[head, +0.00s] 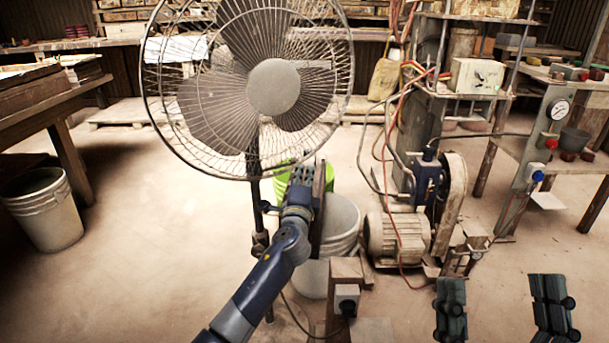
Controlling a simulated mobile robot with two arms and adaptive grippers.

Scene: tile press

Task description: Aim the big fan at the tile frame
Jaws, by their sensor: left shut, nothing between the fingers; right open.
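The big fan (273,87) stands upright in the head view, its round wire cage and grey hub facing roughly toward me. Its dark pole (254,205) runs down below the cage, partly hidden by my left arm. My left gripper (305,168) is shut and empty, at the lower right rim of the cage; I cannot tell if it touches the wires. My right gripper (503,298) is open and empty at the bottom right, with its two dark fingers wide apart. I cannot make out a tile frame for certain.
A grey bucket (341,222) and a green bucket (290,180) stand behind my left gripper. A motor pump (398,234) with hoses is right of them. A wooden post with a socket box (346,298) stands in front. Another bucket (45,208) stands left; floor between is clear.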

